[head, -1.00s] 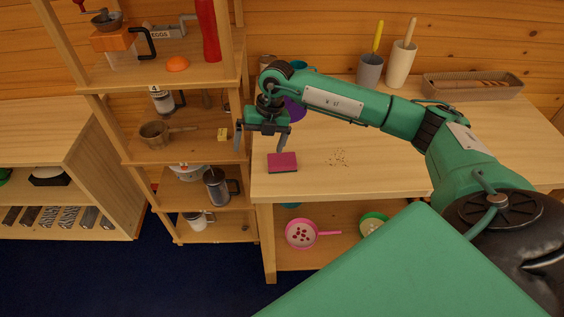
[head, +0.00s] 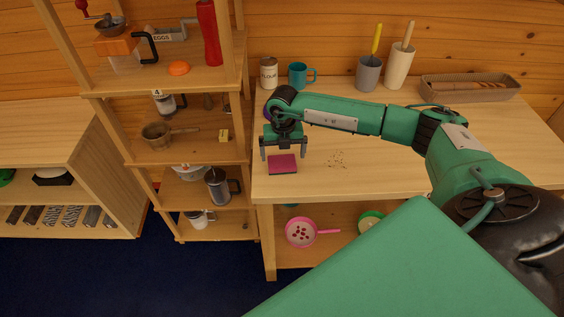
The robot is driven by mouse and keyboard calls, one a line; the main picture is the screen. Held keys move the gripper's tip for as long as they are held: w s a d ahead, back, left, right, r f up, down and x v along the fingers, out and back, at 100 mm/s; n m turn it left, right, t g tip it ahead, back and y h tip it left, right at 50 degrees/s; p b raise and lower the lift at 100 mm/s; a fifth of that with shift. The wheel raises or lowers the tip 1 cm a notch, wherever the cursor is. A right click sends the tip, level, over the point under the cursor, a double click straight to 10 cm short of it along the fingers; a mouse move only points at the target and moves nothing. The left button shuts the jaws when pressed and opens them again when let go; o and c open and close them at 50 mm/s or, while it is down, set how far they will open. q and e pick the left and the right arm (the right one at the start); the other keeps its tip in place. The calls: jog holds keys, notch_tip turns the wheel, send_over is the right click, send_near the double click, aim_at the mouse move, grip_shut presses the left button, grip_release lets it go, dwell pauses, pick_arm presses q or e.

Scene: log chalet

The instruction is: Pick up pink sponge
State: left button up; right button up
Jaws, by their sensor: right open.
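The pink sponge (head: 283,163) lies flat on the wooden table (head: 380,175), near its left front corner. It has a pink top and a darker edge. My right gripper (head: 284,157) is open and points down at the sponge. Its two fingers show on the left and right of the sponge's far part. I cannot tell how high the fingertips are above the table. My left gripper is not in view.
A flour tin (head: 268,73), a teal mug (head: 299,75), two utensil holders and a long basket (head: 470,92) stand at the back. A wooden shelf (head: 180,155) stands close on the left. Pans sit below the table.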

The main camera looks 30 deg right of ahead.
aim_at(282, 161)
jog(key=f+p, duration=0.1)
jog(key=f, duration=0.2)
jog(key=shift+a+f, duration=0.2)
jog(key=shift+f, duration=0.35)
jog(key=shift+w, duration=0.1)
jog(key=c, duration=0.9)
jog(key=shift+r, duration=0.15)
jog(key=shift+r+b, duration=2.45)
jog(key=shift+r, duration=7.5)
